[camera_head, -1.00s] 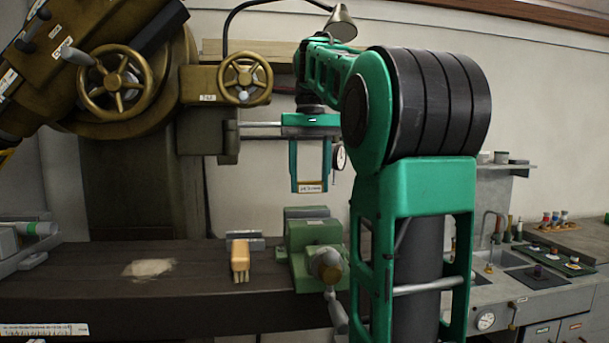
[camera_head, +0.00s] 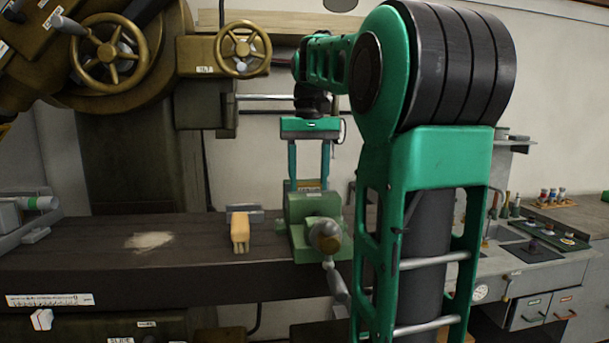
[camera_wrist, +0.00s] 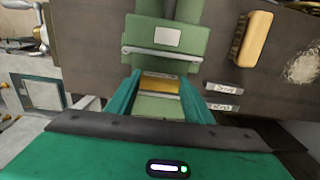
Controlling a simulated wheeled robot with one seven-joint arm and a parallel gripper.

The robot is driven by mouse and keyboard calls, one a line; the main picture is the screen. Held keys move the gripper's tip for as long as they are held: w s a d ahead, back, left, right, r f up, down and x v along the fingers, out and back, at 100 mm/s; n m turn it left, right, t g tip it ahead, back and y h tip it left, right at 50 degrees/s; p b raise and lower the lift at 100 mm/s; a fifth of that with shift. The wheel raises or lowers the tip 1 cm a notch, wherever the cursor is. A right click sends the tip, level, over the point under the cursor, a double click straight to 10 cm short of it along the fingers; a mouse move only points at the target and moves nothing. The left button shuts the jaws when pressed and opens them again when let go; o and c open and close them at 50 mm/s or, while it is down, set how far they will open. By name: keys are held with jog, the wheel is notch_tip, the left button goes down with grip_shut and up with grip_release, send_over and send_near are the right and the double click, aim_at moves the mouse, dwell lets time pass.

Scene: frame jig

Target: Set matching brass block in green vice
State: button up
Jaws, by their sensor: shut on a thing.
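The green vice (camera_head: 305,240) stands on the dark bench, with its handle toward me. It also shows in the wrist view (camera_wrist: 165,38). My gripper (camera_head: 309,186) points straight down over the vice and is shut on a brass block.
A yellow-handled brush (camera_head: 240,230) lies on the bench left of the vice, by a small grey block (camera_head: 244,211). A pale dust patch (camera_head: 149,241) lies further left. A large brown machine with handwheels (camera_head: 244,51) stands behind. The bench between brush and dust is clear.

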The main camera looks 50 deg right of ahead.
jog(key=shift+f, duration=1.7)
jog(key=o, duration=1.1)
jog(key=shift+r, duration=4.95)
